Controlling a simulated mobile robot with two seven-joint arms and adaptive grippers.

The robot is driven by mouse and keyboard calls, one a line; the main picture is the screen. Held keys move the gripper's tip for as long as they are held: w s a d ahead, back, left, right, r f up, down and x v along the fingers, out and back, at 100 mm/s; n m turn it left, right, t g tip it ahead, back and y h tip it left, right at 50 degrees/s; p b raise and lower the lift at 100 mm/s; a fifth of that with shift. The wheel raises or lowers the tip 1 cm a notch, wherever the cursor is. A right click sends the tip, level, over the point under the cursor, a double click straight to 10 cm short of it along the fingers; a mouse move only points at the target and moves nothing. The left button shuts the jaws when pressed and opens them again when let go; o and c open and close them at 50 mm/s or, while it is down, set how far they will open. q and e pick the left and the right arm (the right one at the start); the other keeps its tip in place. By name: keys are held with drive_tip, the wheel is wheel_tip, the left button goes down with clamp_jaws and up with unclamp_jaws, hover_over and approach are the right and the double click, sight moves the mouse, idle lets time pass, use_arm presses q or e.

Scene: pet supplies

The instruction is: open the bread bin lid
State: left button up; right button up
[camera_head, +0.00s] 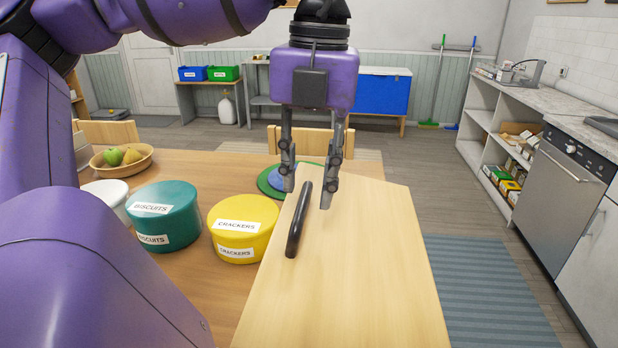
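The bread bin's pale wooden lid (360,270) fills the lower middle of the head view and appears shut. A black bar handle (297,225) is fixed near its left side. My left gripper (308,195) points down at the far end of the handle. Its two fingers are apart, one on each side of the handle's far end as seen from here. I cannot tell whether they touch the handle or hover above it. My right gripper is not in view.
A yellow CRACKERS tub (238,228) stands just left of the bin, with a teal BISCUITS tub (165,218) and a white container (104,195) farther left. A fruit bowl (122,165) and a green round plate (270,184) are behind on the wooden table (205,170).

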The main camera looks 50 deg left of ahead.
use_arm(q)
wheel_tip(320, 180, up, 11)
drive_tip(key=shift+w+d, duration=0.2)
drive_tip(key=shift+d, duration=0.1)
